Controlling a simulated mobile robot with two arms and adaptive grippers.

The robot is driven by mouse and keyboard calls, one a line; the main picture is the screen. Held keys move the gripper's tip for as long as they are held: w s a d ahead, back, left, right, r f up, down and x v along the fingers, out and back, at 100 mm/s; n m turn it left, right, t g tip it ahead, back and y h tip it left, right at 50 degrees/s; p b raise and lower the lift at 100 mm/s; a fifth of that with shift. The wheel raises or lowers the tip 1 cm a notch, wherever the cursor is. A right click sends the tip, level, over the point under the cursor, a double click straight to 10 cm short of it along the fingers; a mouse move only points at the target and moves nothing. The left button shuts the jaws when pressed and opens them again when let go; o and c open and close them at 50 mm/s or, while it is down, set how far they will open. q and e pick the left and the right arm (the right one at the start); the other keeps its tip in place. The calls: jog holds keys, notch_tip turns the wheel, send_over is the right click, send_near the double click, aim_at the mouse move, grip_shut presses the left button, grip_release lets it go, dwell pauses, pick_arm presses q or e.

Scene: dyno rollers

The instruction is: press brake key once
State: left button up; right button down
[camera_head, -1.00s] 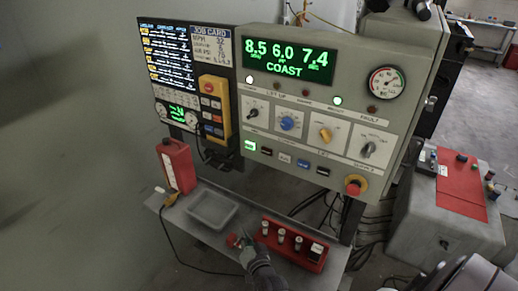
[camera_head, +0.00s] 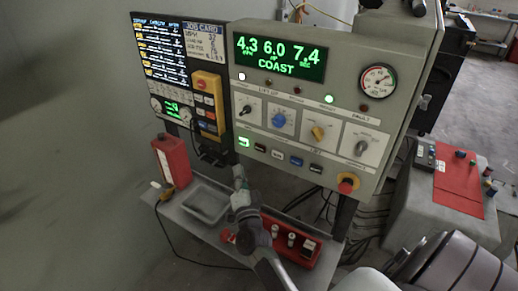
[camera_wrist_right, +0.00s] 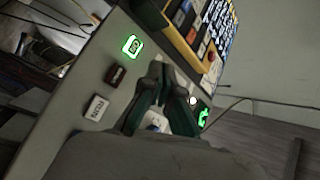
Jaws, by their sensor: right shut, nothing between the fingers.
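The grey control panel (camera_head: 250,110) has a row of keys along its lower edge: a lit green key (camera_head: 243,142), a dark red key (camera_head: 261,148), a white key (camera_head: 278,154), a blue key (camera_head: 296,161) and a dark key (camera_head: 316,169). Their labels are too small to read, so I cannot tell which is the brake key. My right gripper (camera_head: 238,173) is shut and empty, below the panel's lower left corner, seemingly apart from the keys. The right wrist view shows the lit green key (camera_wrist_right: 132,46), dark red key (camera_wrist_right: 115,75) and white key (camera_wrist_right: 96,108) beside the fingers.
A yellow pendant (camera_head: 208,100) hangs left of the panel. A red emergency button (camera_head: 347,185) sticks out at its lower right.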

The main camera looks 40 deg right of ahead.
aim_at(255, 146)
jog(key=shift+w+d+b, duration=0.45)
jog(key=shift+w+d, duration=0.1)
jog(key=shift+d, duration=0.8)
jog(key=shift+w+d+b, duration=0.45)
jog(key=shift+w+d, duration=0.15)
jog(key=shift+d, duration=0.8)
jog(key=shift+w+d+b, duration=0.45)
jog(key=shift+w+d, duration=0.1)
jog(key=shift+d, duration=0.8)
jog(key=shift+d, duration=0.15)
jog(key=shift+w+d, duration=0.15)
jog(key=shift+d, duration=0.1)
jog(key=shift+w+d+b, duration=0.15)
jog(key=shift+d+b, duration=0.15)
jog(key=shift+d, duration=0.05)
jog(key=shift+a, duration=0.1)
jog(key=shift+s+a+p, duration=0.35)
jog(key=shift+a+p, duration=0.05)
jog(key=shift+a, duration=0.25)
